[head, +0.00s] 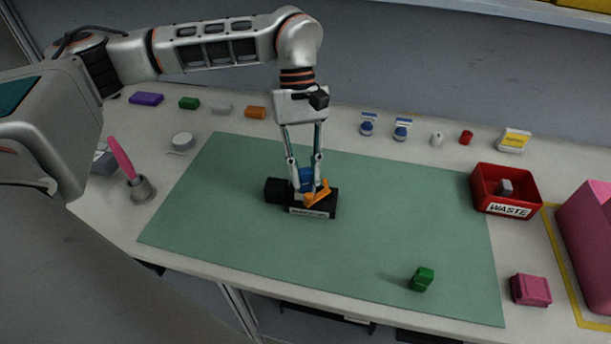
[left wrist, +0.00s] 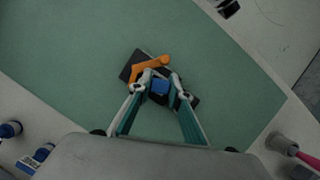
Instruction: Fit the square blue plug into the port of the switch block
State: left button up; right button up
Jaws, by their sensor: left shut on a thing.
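The black switch block (head: 325,206) lies on the green mat, with a pale label on its front and an orange lever (head: 318,194). The lever also shows in the left wrist view (left wrist: 147,66). My left gripper (head: 306,187) points down over the block and is shut on the square blue plug (head: 306,175). In the left wrist view the plug (left wrist: 159,86) sits between the fingertips, over the block (left wrist: 128,72). The port is hidden under the plug and fingers, so I cannot tell whether the plug is inside it. My right gripper is out of view.
A green part (head: 422,279) lies on the mat (head: 390,235) at front right. A red waste bin (head: 478,193), a pink block (head: 530,290) and a pink bin (head: 590,225) stand right of it. Small items line the back. A grey cup (head: 141,190) stands at left.

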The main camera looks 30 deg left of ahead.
pick_arm(q)
jog(key=shift+s+f, duration=0.15)
jog(key=shift+f, duration=0.75)
grip_shut()
jog(key=o, duration=1)
grip_release()
jog(key=shift+f, duration=0.1)
jog(key=shift+w+r, duration=0.2)
jog(key=shift+r, duration=0.1)
jog(key=v, duration=1.2)
jog(key=shift+s+p, duration=0.1)
jog(key=shift+p, duration=0.2)
